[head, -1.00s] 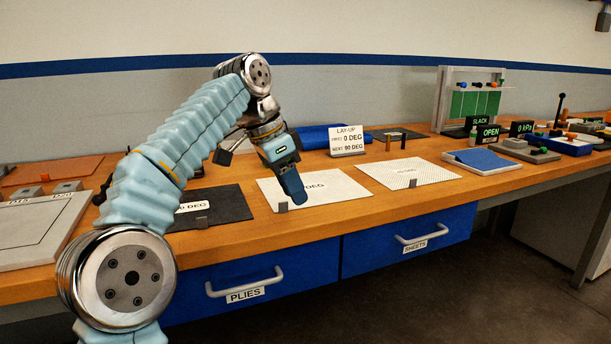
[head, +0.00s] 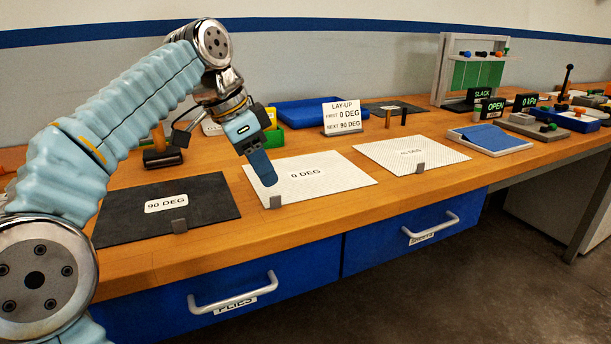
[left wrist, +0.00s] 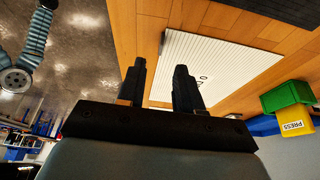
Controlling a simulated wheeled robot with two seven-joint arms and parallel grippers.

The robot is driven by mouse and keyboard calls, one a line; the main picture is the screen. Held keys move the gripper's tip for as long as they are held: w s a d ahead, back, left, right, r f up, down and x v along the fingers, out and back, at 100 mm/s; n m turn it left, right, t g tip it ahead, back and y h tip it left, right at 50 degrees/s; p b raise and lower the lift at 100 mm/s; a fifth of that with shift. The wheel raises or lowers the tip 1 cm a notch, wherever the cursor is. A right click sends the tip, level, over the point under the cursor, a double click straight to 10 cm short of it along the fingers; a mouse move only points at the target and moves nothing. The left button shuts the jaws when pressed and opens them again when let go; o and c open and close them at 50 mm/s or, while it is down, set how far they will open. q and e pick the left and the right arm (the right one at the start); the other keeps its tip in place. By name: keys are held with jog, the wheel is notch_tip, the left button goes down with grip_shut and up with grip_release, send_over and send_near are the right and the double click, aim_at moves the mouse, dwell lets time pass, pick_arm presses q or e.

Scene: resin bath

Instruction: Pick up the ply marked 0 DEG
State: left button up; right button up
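The ply marked 0 DEG (head: 325,179) is a white sheet lying flat on the bench, with a small grey tab (head: 275,202) at its front edge. It also shows in the left wrist view (left wrist: 215,60), beyond the fingers. My left gripper (head: 264,178) points down over the ply's front left part, close to the tab; I cannot tell whether it touches. In the left wrist view its two fingers (left wrist: 160,82) stand apart with nothing seen between them. My right gripper is not in view.
A dark ply marked 90 DEG (head: 205,206) lies to the left, a white patterned sheet (head: 385,150) to the right. Behind stand a LAY-UP sign (head: 343,115), a blue tray (head: 300,108) and a green bin (head: 273,138). Two blue drawers sit below the front edge.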

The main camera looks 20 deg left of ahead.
pick_arm(q)
jog(key=b+x, duration=0.1)
jog(key=x, duration=0.4)
jog(key=shift+w+d+f, duration=0.1)
jog(key=shift+f, duration=0.25)
grip_shut()
